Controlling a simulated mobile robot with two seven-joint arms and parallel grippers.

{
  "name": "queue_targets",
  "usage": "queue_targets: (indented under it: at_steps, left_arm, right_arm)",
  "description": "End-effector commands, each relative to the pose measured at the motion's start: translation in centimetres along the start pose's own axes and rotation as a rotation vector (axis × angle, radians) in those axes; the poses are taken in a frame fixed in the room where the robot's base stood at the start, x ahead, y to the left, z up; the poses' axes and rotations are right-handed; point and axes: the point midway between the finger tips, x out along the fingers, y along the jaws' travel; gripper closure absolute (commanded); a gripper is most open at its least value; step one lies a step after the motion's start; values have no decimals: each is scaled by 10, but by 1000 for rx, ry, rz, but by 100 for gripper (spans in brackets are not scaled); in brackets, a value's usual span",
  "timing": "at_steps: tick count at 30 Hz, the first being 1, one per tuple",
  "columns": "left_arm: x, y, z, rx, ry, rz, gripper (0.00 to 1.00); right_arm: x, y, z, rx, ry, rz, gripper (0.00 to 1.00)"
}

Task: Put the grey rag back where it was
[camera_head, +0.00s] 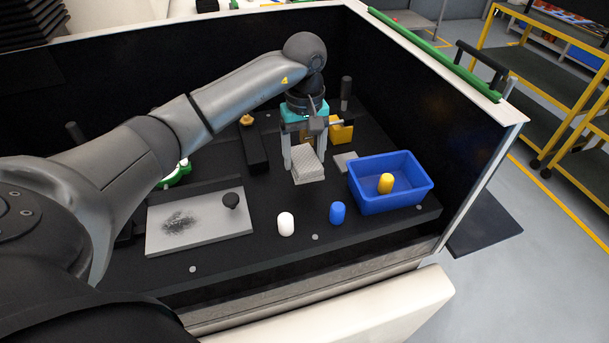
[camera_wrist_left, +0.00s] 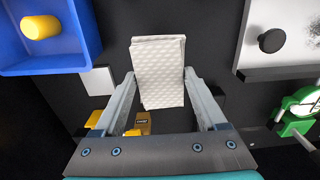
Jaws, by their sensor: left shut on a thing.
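The grey rag (camera_head: 308,165) is a pale, folded, quilted cloth. My left gripper (camera_head: 305,158) is shut on it, with one finger on each side, over the middle of the black work surface. In the left wrist view the rag (camera_wrist_left: 160,65) sits between the two fingertips and sticks out beyond them. I cannot tell whether its underside touches the surface. A small flat grey square (camera_head: 345,161) lies on the surface just right of the rag. My right gripper is not in view.
A blue bin (camera_head: 409,199) holding a yellow cylinder (camera_head: 386,184) stands at right. White (camera_head: 286,224) and blue (camera_head: 337,213) cylinders stand in front. A grey plate (camera_head: 160,239) with a dark smudge and black knob (camera_head: 231,201) lies at left. A yellow box (camera_head: 342,130) is behind my gripper.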

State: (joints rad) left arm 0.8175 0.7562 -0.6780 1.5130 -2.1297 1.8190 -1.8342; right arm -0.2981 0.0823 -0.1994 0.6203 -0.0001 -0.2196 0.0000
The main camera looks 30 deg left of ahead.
Motion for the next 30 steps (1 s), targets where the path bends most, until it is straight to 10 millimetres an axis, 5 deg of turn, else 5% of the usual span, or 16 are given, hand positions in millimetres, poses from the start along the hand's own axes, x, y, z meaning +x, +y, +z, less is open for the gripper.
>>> queue_targets:
  at_steps: [15, 27, 28, 30]
  left_arm:
    - [59, 0, 1, 0, -1, 0, 71]
    - [65, 0, 0, 1, 2, 1, 71]
    - [65, 0, 0, 1, 1, 1, 24]
    - [64, 0, 0, 1, 1, 1, 16]
  right_arm:
    - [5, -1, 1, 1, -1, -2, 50]
    - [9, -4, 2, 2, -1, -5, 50]
    - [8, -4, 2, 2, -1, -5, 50]
    - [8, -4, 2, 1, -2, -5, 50]
